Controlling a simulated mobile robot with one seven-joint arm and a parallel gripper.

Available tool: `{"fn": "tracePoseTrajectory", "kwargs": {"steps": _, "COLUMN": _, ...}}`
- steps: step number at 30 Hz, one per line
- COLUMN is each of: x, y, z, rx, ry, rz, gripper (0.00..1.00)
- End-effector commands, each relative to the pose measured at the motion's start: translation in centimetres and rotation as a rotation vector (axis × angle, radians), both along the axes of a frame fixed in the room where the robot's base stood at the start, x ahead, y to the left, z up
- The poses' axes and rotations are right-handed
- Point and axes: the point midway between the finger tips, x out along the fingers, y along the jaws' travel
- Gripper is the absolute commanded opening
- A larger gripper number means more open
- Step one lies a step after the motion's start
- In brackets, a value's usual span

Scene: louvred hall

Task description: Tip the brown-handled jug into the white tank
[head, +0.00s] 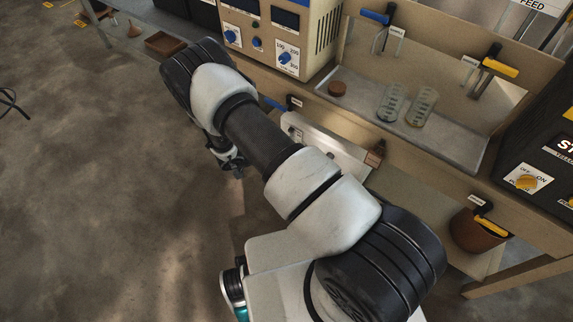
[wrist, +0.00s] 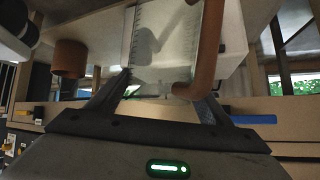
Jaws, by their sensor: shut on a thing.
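In the wrist view my gripper (wrist: 162,98) is shut on the brown-handled jug (wrist: 160,45). The jug is clear, with measuring marks along its left side and a brown handle (wrist: 210,50) on the right. Its far end runs out of the picture. In the head view my gripper (head: 236,168) is small and dark beyond my forearm, left of the bench. I cannot make out the jug there. The white tank (head: 330,146) is below the bench's front edge, partly hidden by my arm. A pale surface (wrist: 235,35) behind the jug seems to be the tank.
A tray (head: 455,145) on the bench holds two clear beakers (head: 390,102) (head: 422,106) and a brown disc (head: 337,88). A brown pot (head: 476,230) stands below right. A cream control box (head: 290,35) and a black one (head: 540,160) flank the tray.

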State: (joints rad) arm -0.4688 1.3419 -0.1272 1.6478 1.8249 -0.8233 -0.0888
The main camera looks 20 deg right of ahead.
Motion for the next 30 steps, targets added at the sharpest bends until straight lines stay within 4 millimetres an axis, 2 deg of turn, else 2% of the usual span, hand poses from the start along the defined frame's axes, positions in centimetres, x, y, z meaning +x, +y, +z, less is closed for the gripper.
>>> {"fn": "tracePoseTrajectory", "kwargs": {"steps": 3, "x": 0.4, "y": 1.4, "z": 0.5, "rx": -0.048, "ry": 0.000, "rz": 0.003, "gripper": 0.11}}
{"fn": "tracePoseTrajectory", "kwargs": {"steps": 6, "x": 0.4, "y": 2.0, "z": 1.1, "rx": -0.075, "ry": 0.006, "rz": 0.001, "gripper": 0.11}}
{"fn": "tracePoseTrajectory", "kwargs": {"steps": 17, "x": 0.4, "y": 2.3, "z": 1.3, "rx": -0.089, "ry": 0.008, "rz": 0.001, "gripper": 0.11}}
{"fn": "tracePoseTrajectory", "kwargs": {"steps": 30, "x": 0.8, "y": 6.0, "z": 4.1, "rx": -0.269, "ry": 0.031, "rz": 0.000, "gripper": 0.11}}
